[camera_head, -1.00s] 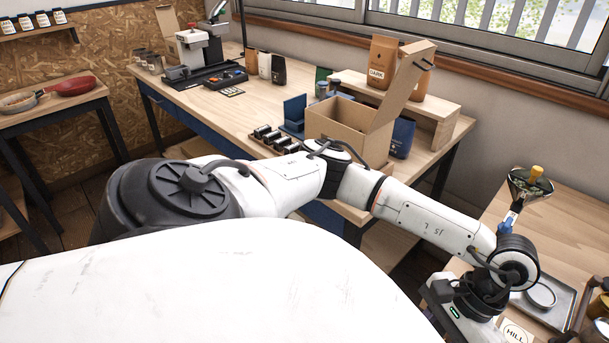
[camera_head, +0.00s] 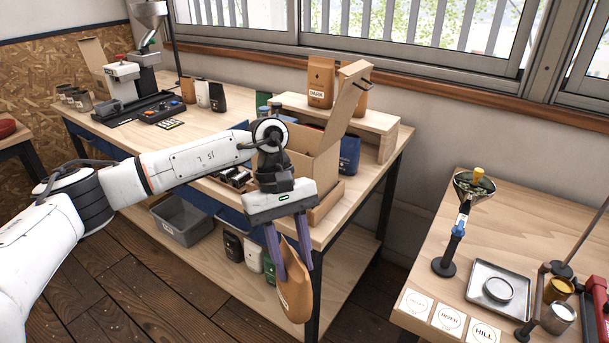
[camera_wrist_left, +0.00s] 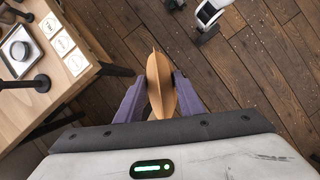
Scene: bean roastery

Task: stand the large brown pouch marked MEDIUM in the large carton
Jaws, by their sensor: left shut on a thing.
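My left gripper (camera_head: 294,268) is shut on a brown pouch (camera_head: 296,295), which hangs below it, slightly tilted, in front of the long table's near right corner. The pouch's marking cannot be read. In the left wrist view the pouch (camera_wrist_left: 160,82) shows edge-on between the two purple fingers (camera_wrist_left: 158,88). The large carton (camera_head: 327,166) stands on the table, behind and above the pouch, with one tall flap (camera_head: 342,115) raised on its right. My wrist hides part of the carton, and its inside floor is not visible. My right gripper is not in view.
A wooden riser (camera_head: 384,135) behind the carton bears brown pouches, one marked DARK (camera_head: 320,82). A dark blue pouch (camera_head: 349,154) stands right of the carton. The lower shelf (camera_head: 345,262) holds a grey bin (camera_head: 184,222) and several pouches. A side table (camera_head: 520,225) stands right, across a gap.

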